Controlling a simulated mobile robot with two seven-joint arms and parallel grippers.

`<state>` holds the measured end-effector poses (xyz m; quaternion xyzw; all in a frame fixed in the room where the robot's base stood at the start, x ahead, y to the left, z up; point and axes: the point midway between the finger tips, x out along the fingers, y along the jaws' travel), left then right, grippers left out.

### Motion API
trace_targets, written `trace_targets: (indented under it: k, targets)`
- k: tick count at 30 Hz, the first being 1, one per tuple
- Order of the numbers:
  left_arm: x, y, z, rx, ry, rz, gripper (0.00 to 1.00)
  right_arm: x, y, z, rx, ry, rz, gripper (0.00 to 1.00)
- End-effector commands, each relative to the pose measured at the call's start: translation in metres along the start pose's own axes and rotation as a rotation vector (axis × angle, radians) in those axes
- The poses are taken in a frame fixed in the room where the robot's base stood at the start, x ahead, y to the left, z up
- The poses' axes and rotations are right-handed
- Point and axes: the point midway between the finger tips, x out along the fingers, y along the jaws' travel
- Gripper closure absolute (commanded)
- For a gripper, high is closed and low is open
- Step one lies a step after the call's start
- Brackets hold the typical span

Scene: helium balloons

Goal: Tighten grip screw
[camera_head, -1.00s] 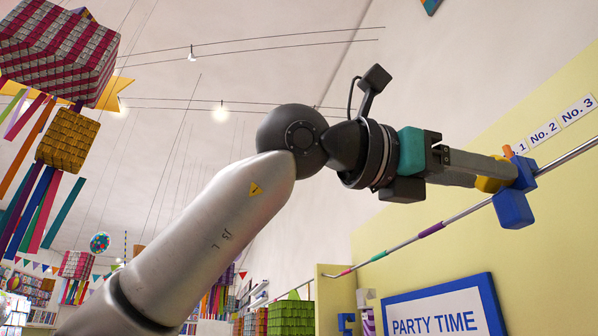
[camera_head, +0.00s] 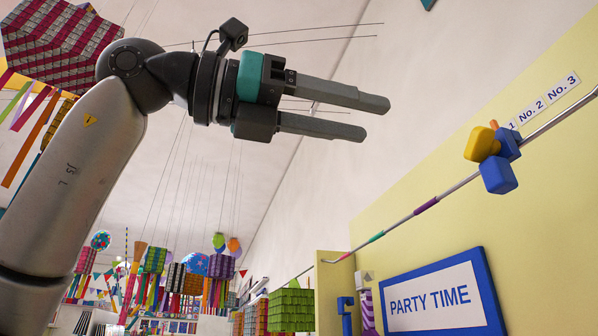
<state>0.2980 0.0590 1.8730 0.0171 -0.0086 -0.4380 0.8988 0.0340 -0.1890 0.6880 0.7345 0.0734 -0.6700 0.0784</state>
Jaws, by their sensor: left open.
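The grip screw (camera_head: 482,143) is a yellow knob on a blue clamp (camera_head: 499,174), with a small orange piece on top. The clamp sits around a metal rail (camera_head: 446,193) that runs along the yellow wall at the right. My left gripper (camera_head: 377,118) is open and empty, its two grey fingers apart and pointing right. In the picture it is up and to the left of the yellow knob, apart from it. My right gripper does not show.
The rail carries purple and teal bands. Signs reading No. 2 and No. 3 (camera_head: 562,84) are above it. A blue-framed PARTY TIME sign (camera_head: 436,297) is below. Piñatas (camera_head: 60,40) hang at the left. The space between gripper and clamp looks clear.

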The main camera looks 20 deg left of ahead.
Motion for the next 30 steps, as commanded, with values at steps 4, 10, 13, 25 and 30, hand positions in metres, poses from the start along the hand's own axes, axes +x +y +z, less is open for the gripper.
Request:
trace_targets:
  k: [4,10,13,25,30]
  targets:
    - [-0.005,-0.024,0.010,-0.013,-0.042,-0.110,0.50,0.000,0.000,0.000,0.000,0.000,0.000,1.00]
    - [-0.012,-0.059,0.027,-0.047,-0.119,-0.283,0.50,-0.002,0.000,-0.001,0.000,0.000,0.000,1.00]
    - [-0.018,-0.076,0.036,-0.070,-0.159,-0.367,0.50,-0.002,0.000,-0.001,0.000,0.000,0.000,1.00]
    - [-0.059,-0.128,0.080,-0.223,-0.338,-0.700,0.50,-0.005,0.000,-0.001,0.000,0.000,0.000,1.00]
    - [-0.080,-0.139,0.099,-0.307,-0.410,-0.816,0.50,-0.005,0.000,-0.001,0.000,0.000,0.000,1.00]
